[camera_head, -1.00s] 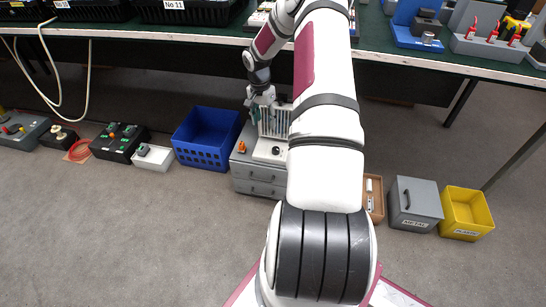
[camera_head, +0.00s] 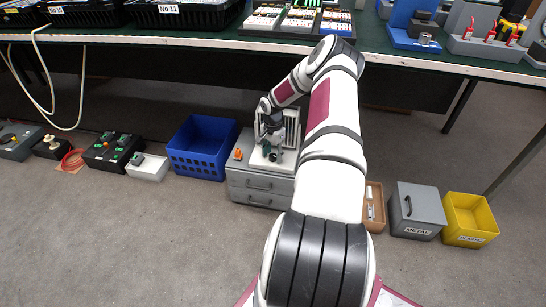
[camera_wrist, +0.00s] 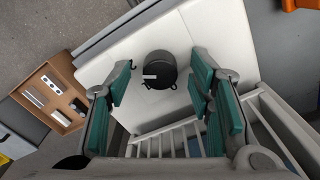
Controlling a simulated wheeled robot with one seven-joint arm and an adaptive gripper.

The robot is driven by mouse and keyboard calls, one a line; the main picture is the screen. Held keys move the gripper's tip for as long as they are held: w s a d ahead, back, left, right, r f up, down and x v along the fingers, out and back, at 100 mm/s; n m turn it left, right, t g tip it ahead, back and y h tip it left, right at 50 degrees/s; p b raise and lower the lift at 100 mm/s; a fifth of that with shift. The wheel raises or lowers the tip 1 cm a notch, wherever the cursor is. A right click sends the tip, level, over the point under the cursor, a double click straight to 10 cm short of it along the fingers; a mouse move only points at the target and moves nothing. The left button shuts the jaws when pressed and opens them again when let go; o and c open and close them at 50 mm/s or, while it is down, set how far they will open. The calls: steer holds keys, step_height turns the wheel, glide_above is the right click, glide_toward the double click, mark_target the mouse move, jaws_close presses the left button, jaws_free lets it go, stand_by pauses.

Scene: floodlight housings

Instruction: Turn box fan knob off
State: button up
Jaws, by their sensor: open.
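The box fan is a white unit with a slatted grille (camera_head: 292,125) and a flat white base on a grey drawer cabinet (camera_head: 260,187). Its round black knob (camera_head: 274,156) sits on the base and has a white pointer line. In the wrist view the knob (camera_wrist: 160,70) shows in the gap between the fingers, its line pointing left. My gripper (camera_head: 270,147) is above the base, close to the knob. Its green-padded fingers (camera_wrist: 159,84) are open, with visible space on both sides of the knob. I cannot tell whether the fingertips reach down to knob height.
An orange item (camera_head: 238,154) is on the cabinet, left of the fan base. A blue crate (camera_head: 203,148) stands left of the cabinet. A wooden tray (camera_head: 374,207), a grey METAL box (camera_head: 417,210) and a yellow bin (camera_head: 470,219) stand right. The table edge (camera_head: 430,62) is behind.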

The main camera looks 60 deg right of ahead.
steer(key=shift+f, duration=0.15)
jaws_close()
